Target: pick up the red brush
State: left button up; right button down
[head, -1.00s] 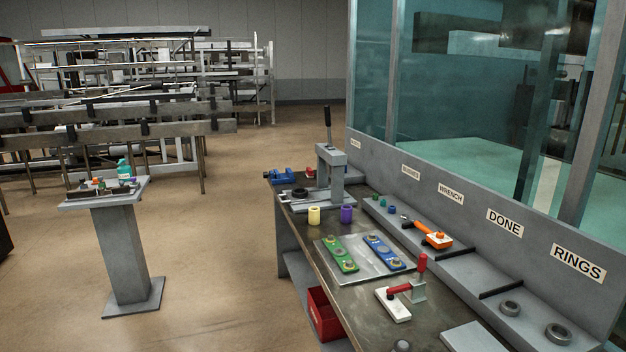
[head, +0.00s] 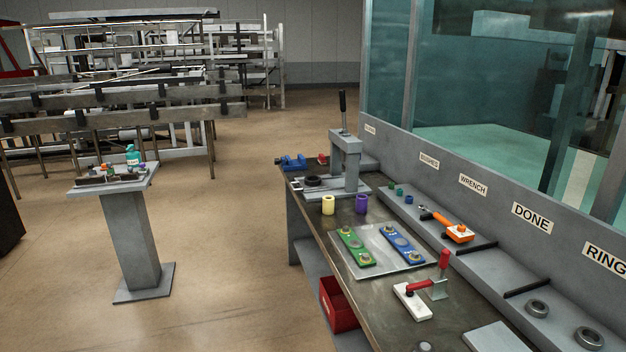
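I cannot make out a red brush for certain. A small red item (head: 322,158) sits at the far end of the workbench (head: 352,290), next to a blue vise-like item (head: 292,162); it is too small to tell if it is the brush. Small coloured items lie on the tray-like top of a grey pedestal (head: 134,240) at the left, also too small to identify. Neither of my grippers is in view.
The bench holds a press (head: 345,165), yellow (head: 328,205) and purple (head: 361,204) cylinders, green (head: 356,246) and blue (head: 404,245) plates, and a red-handled clamp (head: 414,301). A red bin (head: 338,305) is below. Open floor (head: 225,250) separates pedestal and bench.

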aim_at(322, 159)
jog(key=i+j+u, duration=0.3)
jog(key=i, duration=0.7)
jog(key=i+u, duration=0.25)
jog(key=i, duration=0.75)
jog(key=i+j+z, duration=0.1)
jog(key=i+z, duration=0.35)
jog(key=i+j+z, duration=0.9)
jog(key=i, duration=0.15)
